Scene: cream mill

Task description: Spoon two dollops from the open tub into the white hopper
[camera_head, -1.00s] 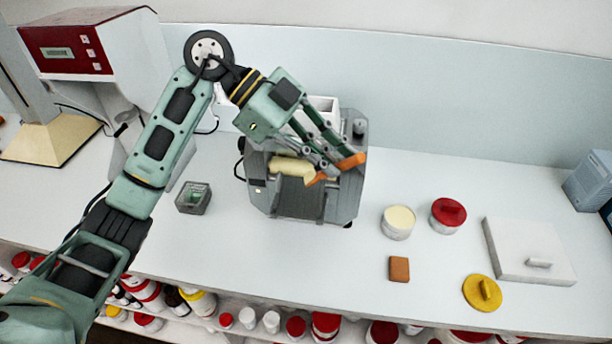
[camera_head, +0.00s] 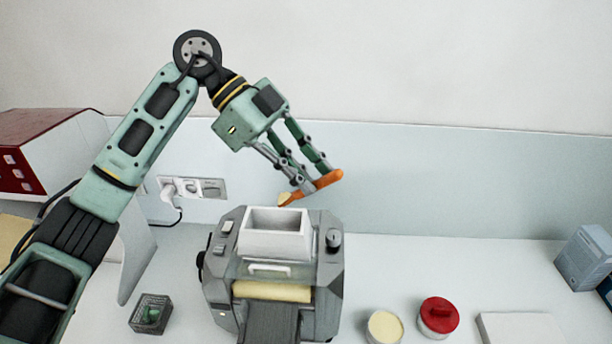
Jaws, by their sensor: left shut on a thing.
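The white hopper (camera_head: 275,240) is an open rectangular box on top of the grey mill (camera_head: 333,285). The open tub (camera_head: 384,328), with pale cream inside, stands to the right of the mill, cut by the bottom edge. My right gripper is not in view.
A cream roller (camera_head: 272,291) lies across the mill's front. A red-lidded tub (camera_head: 439,316) and a white slab (camera_head: 521,329) stand at the right. A small dark box (camera_head: 151,313) is left of the mill. A wall socket (camera_head: 190,188) is behind.

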